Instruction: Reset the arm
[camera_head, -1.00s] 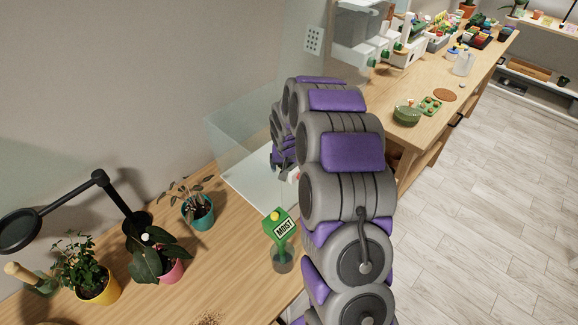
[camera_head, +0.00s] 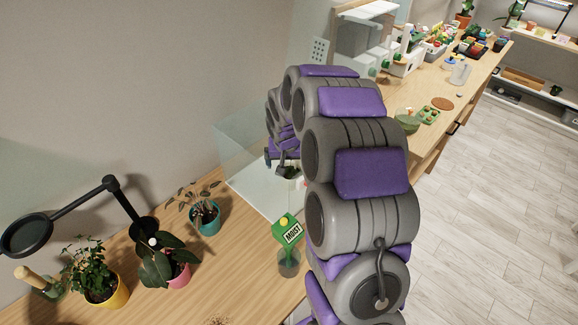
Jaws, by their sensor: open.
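My arm, grey with purple pads, rises from the lower right and curves over toward a clear glass-walled enclosure (camera_head: 236,150) in the middle of the view. My gripper (camera_head: 283,168) hangs down at the arm's far end, in front of the enclosure. It looks small, dark and open, and I see nothing held in it. A small white thing with a dark top (camera_head: 292,182) is just below it; I cannot tell whether they touch. Part of the gripper and the enclosure's right side are hidden behind my arm.
A green moisture meter (camera_head: 287,230) stands in a clear cup near the front edge of the wooden table (camera_head: 225,275). Plants in yellow (camera_head: 108,292), pink (camera_head: 180,277) and teal (camera_head: 206,222) pots and a black magnifier lamp (camera_head: 28,235) stand left. Floor at right (camera_head: 480,230) is clear.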

